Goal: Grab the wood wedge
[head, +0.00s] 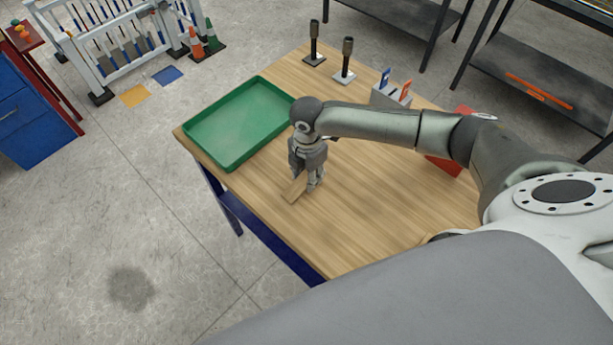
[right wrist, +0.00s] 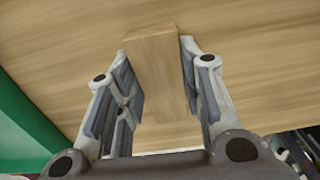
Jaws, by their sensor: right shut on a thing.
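The wood wedge (head: 295,188) is a light brown block at my right gripper, close to the wooden table top (head: 380,215). My right gripper (head: 315,183) points down over the table and is shut on the wedge. In the right wrist view the wedge (right wrist: 155,70) sits between the two fingers of the gripper (right wrist: 155,90), its far end reaching past the fingertips. I cannot tell whether the wedge touches the table. My left gripper is not in view.
A green tray (head: 187,132) lies at the table's left, beside my right gripper. Two dark posts (head: 347,60) on bases, a grey holder (head: 388,97) with blue and orange items, and a red object (head: 443,166) stand farther back. The table's front is clear.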

